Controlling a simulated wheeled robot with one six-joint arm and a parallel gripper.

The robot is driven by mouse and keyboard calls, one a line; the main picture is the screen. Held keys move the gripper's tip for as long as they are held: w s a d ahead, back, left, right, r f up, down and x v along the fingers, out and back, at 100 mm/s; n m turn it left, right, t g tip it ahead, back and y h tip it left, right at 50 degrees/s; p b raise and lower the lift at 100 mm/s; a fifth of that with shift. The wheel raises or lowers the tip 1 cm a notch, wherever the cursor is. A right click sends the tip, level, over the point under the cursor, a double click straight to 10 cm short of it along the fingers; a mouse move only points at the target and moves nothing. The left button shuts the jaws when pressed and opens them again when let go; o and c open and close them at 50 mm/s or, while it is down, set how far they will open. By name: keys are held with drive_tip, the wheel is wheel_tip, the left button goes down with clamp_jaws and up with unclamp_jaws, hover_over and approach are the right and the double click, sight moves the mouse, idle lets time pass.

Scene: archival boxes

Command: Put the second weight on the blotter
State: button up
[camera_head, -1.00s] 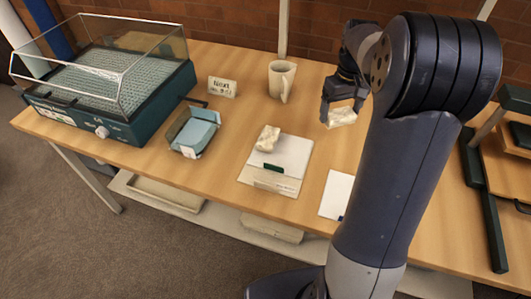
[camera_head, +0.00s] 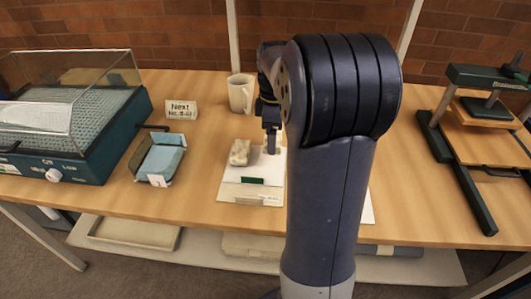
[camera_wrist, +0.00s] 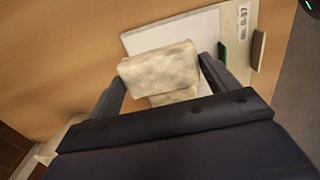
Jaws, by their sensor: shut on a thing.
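A white blotter (camera_head: 231,193) with a green tab lies on the table, left of my arm. One cream, mottled weight (camera_head: 240,152) rests on its back part. My gripper (camera_head: 271,143) is over the blotter's back right, just right of that weight. In the wrist view my gripper (camera_wrist: 163,70) is shut on the second weight (camera_wrist: 160,66), a cream block between the fingertips. Another cream piece (camera_wrist: 174,97) shows behind it, partly covered. The blotter (camera_wrist: 196,32) lies beneath. My arm hides the held weight in the head view, so I cannot tell whether it touches the blotter.
A mug (camera_head: 240,95) stands behind my gripper. A sign (camera_head: 181,109) and a blue tray (camera_head: 160,160) are to the left, beyond them a clear-lidded teal box (camera_head: 100,150). A white sheet (camera_head: 367,212) is partly behind my arm. A press (camera_head: 485,105) stands at the right.

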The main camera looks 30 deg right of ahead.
sight(272, 159)
drive_tip(key=shift+f+b, duration=0.3)
drive_tip(key=shift+f, duration=2.45)
drive_tip(key=shift+f, duration=0.15)
drive_tip(key=o, duration=1.2)
wheel_tip(272, 159, up, 12)
drive_tip(key=shift+r+p, duration=0.15)
drive_tip(key=shift+p, duration=0.8)
